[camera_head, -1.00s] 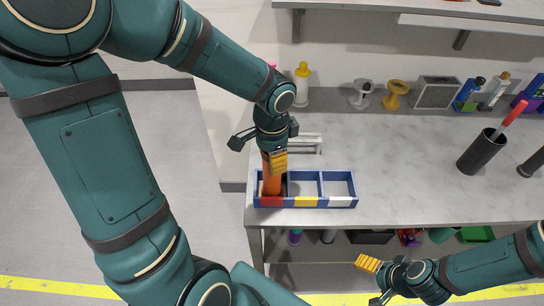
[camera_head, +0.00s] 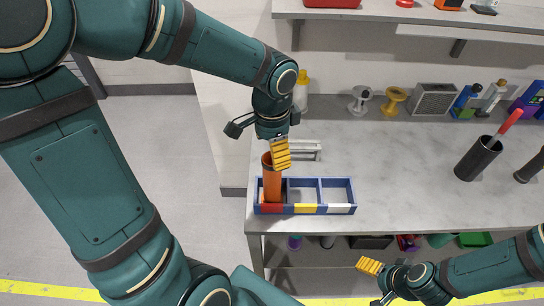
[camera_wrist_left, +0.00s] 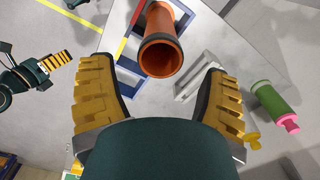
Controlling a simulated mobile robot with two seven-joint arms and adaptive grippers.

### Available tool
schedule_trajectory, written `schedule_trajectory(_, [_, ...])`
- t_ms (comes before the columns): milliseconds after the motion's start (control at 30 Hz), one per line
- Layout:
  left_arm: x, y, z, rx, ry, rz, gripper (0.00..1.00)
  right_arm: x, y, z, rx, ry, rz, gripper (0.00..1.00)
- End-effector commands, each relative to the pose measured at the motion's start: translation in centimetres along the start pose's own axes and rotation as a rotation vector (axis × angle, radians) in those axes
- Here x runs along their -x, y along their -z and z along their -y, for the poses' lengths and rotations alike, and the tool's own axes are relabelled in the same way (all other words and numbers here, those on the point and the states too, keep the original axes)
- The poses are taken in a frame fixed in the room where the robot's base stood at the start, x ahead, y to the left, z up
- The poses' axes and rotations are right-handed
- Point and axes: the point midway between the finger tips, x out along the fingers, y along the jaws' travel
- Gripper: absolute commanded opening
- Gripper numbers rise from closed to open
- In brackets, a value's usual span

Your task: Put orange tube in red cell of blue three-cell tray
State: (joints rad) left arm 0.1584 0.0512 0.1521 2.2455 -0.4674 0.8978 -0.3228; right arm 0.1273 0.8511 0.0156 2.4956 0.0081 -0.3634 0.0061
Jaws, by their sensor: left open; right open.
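The orange tube (camera_head: 271,182) stands upright in the red-marked left cell of the blue three-cell tray (camera_head: 338,184). The red label (camera_head: 271,209) is on the front wall of that cell. My left gripper (camera_head: 280,150) is open and empty, just above and behind the tube's top. In the left wrist view the tube (camera_wrist_left: 160,50) shows its open dark end, ahead of and between the spread yellow fingers (camera_wrist_left: 162,100), apart from them. My right gripper (camera_head: 370,280) is open and empty, low in front of the workbench. The middle and right cells are empty.
A white rack (camera_head: 305,150) stands behind the tray. A black cup (camera_head: 478,158) stands at the right. The bench between is clear.

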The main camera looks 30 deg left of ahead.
Motion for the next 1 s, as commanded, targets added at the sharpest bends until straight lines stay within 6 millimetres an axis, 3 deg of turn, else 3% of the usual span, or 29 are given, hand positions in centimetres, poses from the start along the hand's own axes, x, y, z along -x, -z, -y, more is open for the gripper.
schedule_trajectory(100, [2.6,0.1,0.0,0.001,0.003,-0.004,0.77,0.6,0.3,0.2,-0.002,-0.001,-0.005,0.79])
schedule_trajectory(333, [5.2,0.0,0.0,0.001,0.001,-0.001,0.77,1.0,0.5,0.4,-0.003,-0.001,-0.011,0.79])
schedule_trajectory(1000, [5.6,0.0,0.0,0.001,0.0,0.0,0.77,1.1,0.5,0.4,-0.003,-0.001,-0.011,0.79])
